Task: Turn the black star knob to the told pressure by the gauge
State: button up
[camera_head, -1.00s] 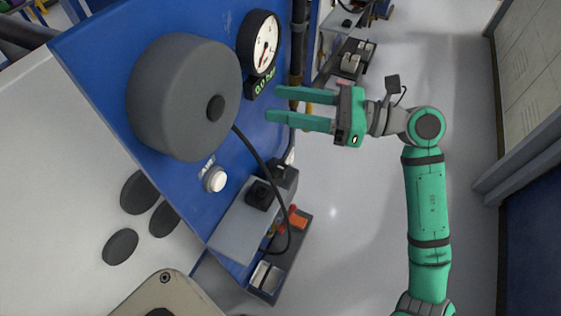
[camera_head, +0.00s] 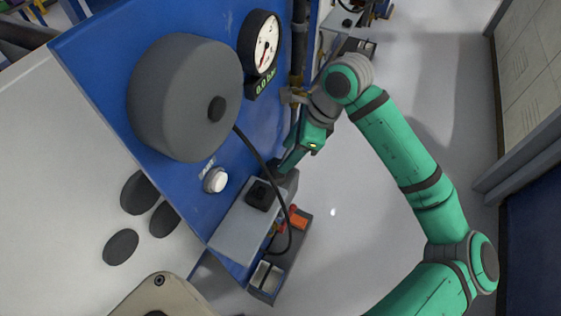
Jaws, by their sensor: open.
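The round gauge (camera_head: 261,42) with a white face and black rim is on the blue panel (camera_head: 120,45), its red needle visible. The green digital readout (camera_head: 265,82) below it shows 0.0 bar. A small dark part (camera_head: 284,182) at the panel's right edge may be the black star knob; its star shape cannot be made out. My gripper (camera_head: 287,164) points down and left, its fingertips close to this dark part and partly covering it. I cannot tell whether they touch it. The gripper is open, seen nearly edge-on.
A large grey roller (camera_head: 180,98) stands out from the panel left of the gauge. A white button (camera_head: 215,180) and a grey box with a black fitting (camera_head: 261,195) are below. A black cable (camera_head: 283,215) loops past the box. The floor at right is clear.

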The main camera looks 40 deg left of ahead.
aim_at(278, 165)
jog(key=x, duration=0.5)
jog(key=shift+s+a+f, duration=0.15)
jog(key=shift+f, duration=0.25)
jog(key=c, duration=0.8)
